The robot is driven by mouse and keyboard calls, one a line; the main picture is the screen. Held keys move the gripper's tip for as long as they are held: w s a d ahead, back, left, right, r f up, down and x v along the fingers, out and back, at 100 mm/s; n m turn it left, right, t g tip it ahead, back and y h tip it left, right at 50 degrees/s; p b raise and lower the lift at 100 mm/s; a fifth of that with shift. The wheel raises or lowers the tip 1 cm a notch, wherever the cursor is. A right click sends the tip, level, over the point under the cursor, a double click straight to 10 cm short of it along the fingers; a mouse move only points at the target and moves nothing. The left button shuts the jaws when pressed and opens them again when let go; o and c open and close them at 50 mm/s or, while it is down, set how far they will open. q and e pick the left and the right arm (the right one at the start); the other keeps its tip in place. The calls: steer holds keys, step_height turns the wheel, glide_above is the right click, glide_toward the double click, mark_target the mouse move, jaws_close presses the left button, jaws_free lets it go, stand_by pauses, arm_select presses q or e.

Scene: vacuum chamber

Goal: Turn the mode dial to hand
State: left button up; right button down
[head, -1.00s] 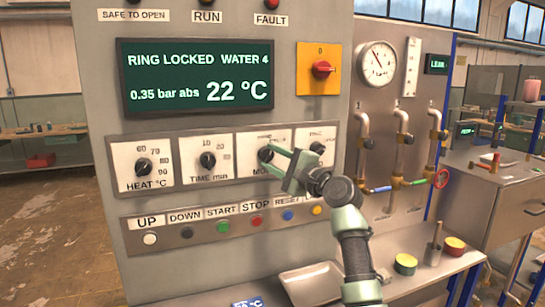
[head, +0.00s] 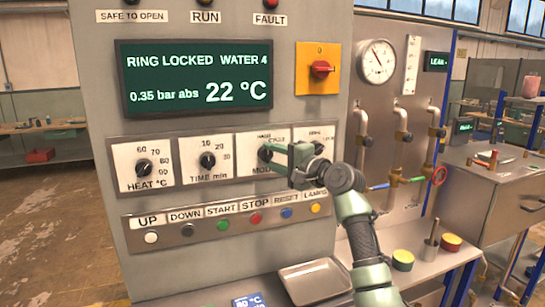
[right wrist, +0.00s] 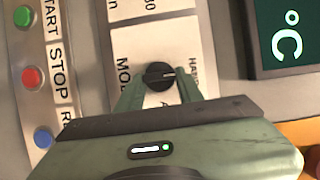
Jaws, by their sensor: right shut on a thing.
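The mode dial (head: 264,153) is a black knob on a white plate, third in the row of dials on the grey panel. Labels above it read HAND and CYCLE in the head view. My right gripper (head: 270,152) is shut on the dial, with green fingers on either side of it. In the right wrist view the dial (right wrist: 160,76) sits between the fingertips, and its white mark points right, towards the HAND lettering (right wrist: 195,74). The gripper hides part of the plate. My left gripper is not in view.
The heat dial (head: 144,168) and time dial (head: 207,160) are to the left. Below is a row of buttons including stop (head: 256,218). A red switch (head: 321,69) is above right. A metal tray (head: 312,278) lies on the shelf below.

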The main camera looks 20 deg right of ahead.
steer(key=shift+f, duration=0.1)
steer(key=c, duration=0.9)
jaws_free()
steer(key=shift+s+d, duration=0.2)
steer(key=shift+s, duration=0.25)
steer(key=shift+b+v, duration=1.35)
steer(key=shift+v, duration=2.05)
